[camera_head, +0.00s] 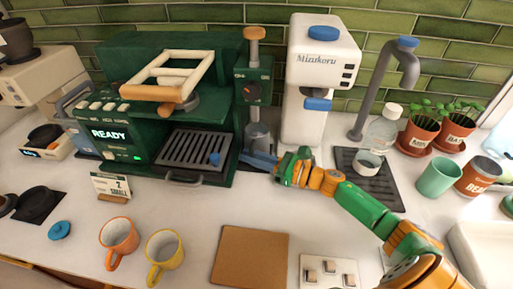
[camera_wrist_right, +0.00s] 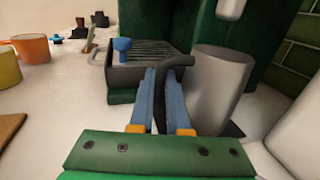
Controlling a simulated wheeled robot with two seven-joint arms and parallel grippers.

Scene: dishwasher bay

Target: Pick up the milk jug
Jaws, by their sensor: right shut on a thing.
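The milk jug (camera_head: 258,138) is a grey metal cylinder with a dark handle. It stands between the green coffee machine and the white dispenser, and it also shows in the right wrist view (camera_wrist_right: 217,88). My right gripper (camera_head: 262,160) reaches it from the right and front. In the right wrist view, the blue fingers of my right gripper (camera_wrist_right: 162,82) are shut on the jug's dark handle, one on each side. The jug looks upright and low at counter height; I cannot tell if it touches the surface. My left gripper is not in view.
The green coffee machine (camera_head: 135,105) with a drip tray (camera_head: 194,149) is left of the jug. The white dispenser (camera_head: 317,75) is behind on the right. Orange (camera_head: 118,236) and yellow (camera_head: 164,252) mugs and a brown board (camera_head: 250,258) lie in front. The counter between is clear.

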